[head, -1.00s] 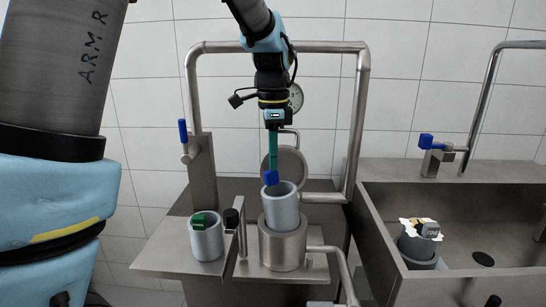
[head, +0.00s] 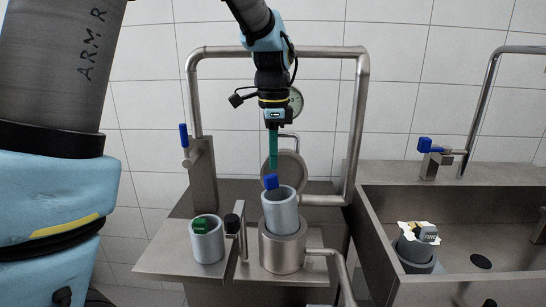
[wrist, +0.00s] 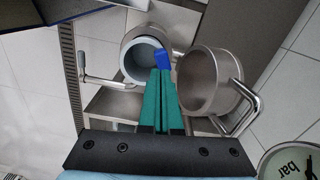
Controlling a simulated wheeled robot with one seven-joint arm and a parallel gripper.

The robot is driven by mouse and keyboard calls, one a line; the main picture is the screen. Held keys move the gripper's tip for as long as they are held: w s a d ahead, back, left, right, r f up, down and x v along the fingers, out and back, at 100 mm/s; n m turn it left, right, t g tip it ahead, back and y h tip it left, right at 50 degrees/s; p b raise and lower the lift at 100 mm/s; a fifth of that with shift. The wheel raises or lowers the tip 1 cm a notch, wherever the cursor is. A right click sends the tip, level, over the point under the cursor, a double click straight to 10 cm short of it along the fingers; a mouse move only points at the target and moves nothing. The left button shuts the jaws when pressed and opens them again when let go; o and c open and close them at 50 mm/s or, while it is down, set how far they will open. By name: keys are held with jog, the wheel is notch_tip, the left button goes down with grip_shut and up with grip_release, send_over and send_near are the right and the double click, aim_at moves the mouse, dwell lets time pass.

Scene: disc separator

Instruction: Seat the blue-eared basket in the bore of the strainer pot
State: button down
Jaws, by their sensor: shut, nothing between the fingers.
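The blue-eared basket (head: 281,214) is a grey cylinder with a blue ear (head: 271,182) on its rim. It stands roughly upright in the mouth of the metal strainer pot (head: 283,252), with much of its wall showing above the pot's rim. The wrist view also shows the basket (wrist: 131,66), its ear (wrist: 162,59) and the pot around it. My gripper (head: 273,165) has green fingers, shut and empty. The basket's lower end is hidden inside the pot.
A grey cylinder with a green ear (head: 207,244) stands left of the pot. The round lid (head: 290,172) is open behind the basket. Metal pipes frame the station. A sink (head: 475,220) at right holds a dark grey cylinder (head: 415,253).

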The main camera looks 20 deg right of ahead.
notch_tip(320, 180, up, 11)
jog(key=b, duration=0.1)
jog(key=shift+r+b, duration=0.2)
jog(key=shift+b, duration=0.1)
jog(key=shift+f, duration=0.1)
dwell(0.3)
notch_tip(320, 180, down, 7)
jog(key=n+p, duration=0.1)
jog(key=n, duration=0.8)
jog(key=n+p, duration=0.1)
jog(key=n, duration=0.7)
jog(key=shift+w+n+p, duration=0.15)
jog(key=shift+n+p, duration=0.25)
jog(key=shift+f, duration=0.15)
notch_tip(320, 180, down, 6)
jog(key=b, duration=0.5)
jog(key=shift+r, duration=0.25)
jog(key=shift+f, duration=0.35)
jog(key=shift+r, duration=0.15)
